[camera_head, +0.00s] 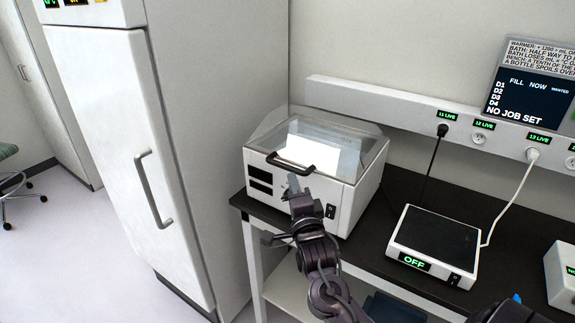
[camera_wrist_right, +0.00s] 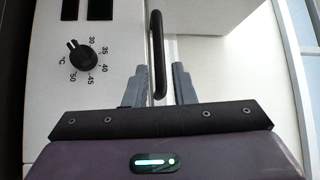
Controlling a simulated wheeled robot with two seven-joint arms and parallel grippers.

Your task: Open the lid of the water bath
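The water bath (camera_head: 309,190) is a white box on the black bench, with displays and a dial on its front. Its clear lid (camera_head: 352,148) lies shut on top, and a black bar handle (camera_head: 291,166) is at the lid's front edge. In the right wrist view, the handle (camera_wrist_right: 157,45) runs between the fingertips of my right gripper (camera_wrist_right: 158,86), with a gap on each side. That gripper is open, and it also shows in the head view (camera_head: 294,187), just in front of the handle. My left gripper is not in view.
A tall white cabinet (camera_head: 119,130) stands to the left of the bench. A balance-like device (camera_head: 435,240) reading OFF sits to the right of the bath, with a cable to the wall socket rail (camera_head: 390,104). The temperature dial (camera_wrist_right: 82,53) is near my right gripper.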

